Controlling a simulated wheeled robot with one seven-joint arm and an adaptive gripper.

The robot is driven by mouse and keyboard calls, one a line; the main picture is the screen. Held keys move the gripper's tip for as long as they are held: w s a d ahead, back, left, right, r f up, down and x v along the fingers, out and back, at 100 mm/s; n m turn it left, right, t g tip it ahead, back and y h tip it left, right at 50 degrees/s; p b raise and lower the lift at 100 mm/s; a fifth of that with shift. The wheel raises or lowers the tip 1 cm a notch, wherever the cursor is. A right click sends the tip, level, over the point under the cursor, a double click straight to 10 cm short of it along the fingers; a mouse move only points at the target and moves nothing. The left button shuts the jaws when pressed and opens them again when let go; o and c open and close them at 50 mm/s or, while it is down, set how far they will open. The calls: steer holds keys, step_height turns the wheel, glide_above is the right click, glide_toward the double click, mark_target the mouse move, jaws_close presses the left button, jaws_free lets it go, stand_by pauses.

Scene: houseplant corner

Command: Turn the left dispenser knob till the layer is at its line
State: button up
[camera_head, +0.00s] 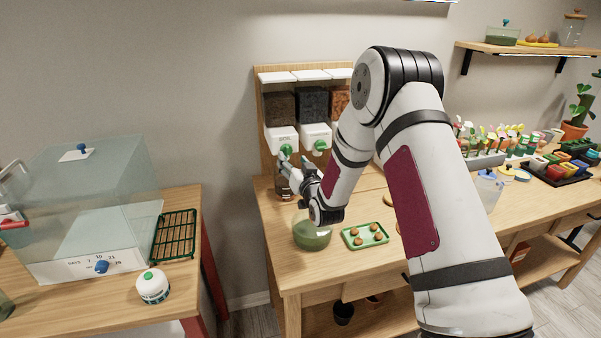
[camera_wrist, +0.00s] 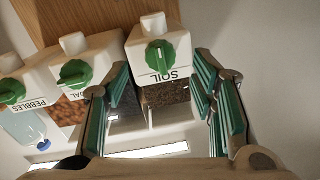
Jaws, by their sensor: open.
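The left dispenser (camera_head: 282,136), labelled SOIL, stands at the left of the wooden rack with a green knob (camera_head: 287,149). In the wrist view, which is upside down, its green knob (camera_wrist: 160,57) sits ahead between the fingers, and dark soil (camera_wrist: 166,94) shows behind glass past the label. My gripper (camera_wrist: 162,70) is open and empty, its green-padded fingers on either side of the knob and apart from it. In the head view my gripper (camera_head: 288,166) is just in front of the left dispenser. A jar (camera_head: 284,188) below is partly hidden; I cannot make out its line.
Two more dispensers stand alongside, with green knobs (camera_wrist: 76,73) and (camera_wrist: 12,91) in the wrist view. A glass bowl of green contents (camera_head: 312,236) and a green tray (camera_head: 347,240) with brown balls lie on the bench. A glass case (camera_head: 90,190) stands left.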

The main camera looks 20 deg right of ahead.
steer(key=s, duration=0.7)
steer(key=shift+s+d, duration=0.3)
